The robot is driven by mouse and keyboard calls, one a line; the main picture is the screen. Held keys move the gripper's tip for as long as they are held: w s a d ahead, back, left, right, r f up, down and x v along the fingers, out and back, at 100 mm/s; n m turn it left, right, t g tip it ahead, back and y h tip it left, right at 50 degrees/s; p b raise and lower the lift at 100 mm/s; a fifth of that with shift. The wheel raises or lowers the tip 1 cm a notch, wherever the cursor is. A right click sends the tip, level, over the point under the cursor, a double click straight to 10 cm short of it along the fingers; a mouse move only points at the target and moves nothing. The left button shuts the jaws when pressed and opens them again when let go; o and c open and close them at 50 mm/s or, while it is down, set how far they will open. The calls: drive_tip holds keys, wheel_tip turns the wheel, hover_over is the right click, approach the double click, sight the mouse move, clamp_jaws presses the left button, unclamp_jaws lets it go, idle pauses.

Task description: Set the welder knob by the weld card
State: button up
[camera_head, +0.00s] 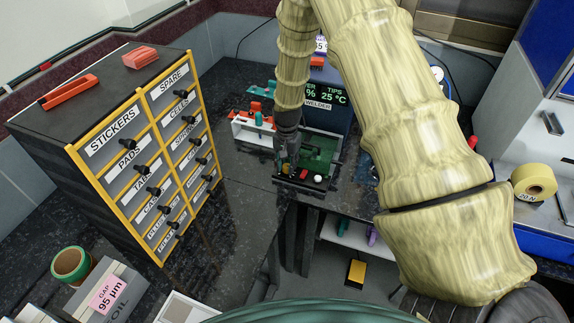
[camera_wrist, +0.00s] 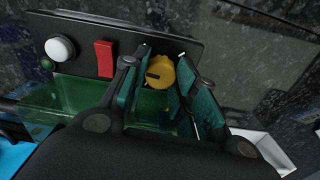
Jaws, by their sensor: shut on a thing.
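The yellow knob (camera_wrist: 160,70) with a dark pointer mark stands on the dark control panel (camera_wrist: 75,22) in the wrist view. My gripper (camera_wrist: 162,76) has its teal pads on both sides of it and is shut on it. A red switch (camera_wrist: 104,58) and a white round button (camera_wrist: 60,48) sit left of the knob. In the head view, the welder (camera_head: 336,80) has a green-lit display (camera_head: 327,93) reading TIPS 25 °C; my arm hides its left part. My gripper (camera_head: 289,150) is at the panel there. I cannot identify the weld card.
A drawer cabinet (camera_head: 130,140) with labelled drawers stands at left. A white rack (camera_head: 250,133) with coloured tools is left of the gripper. A yellow roll (camera_head: 533,182) is at right. Dark bench (camera_head: 235,220) is clear in front of the cabinet.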

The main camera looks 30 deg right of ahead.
drive_tip(key=n+b, duration=0.1)
drive_tip(key=n, duration=0.4)
drive_tip(key=shift+n, duration=0.3)
drive_tip(key=n+b, duration=0.1)
drive_tip(key=n, duration=0.3)
drive_tip(key=shift+n, duration=0.4)
drive_tip(key=o, duration=1)
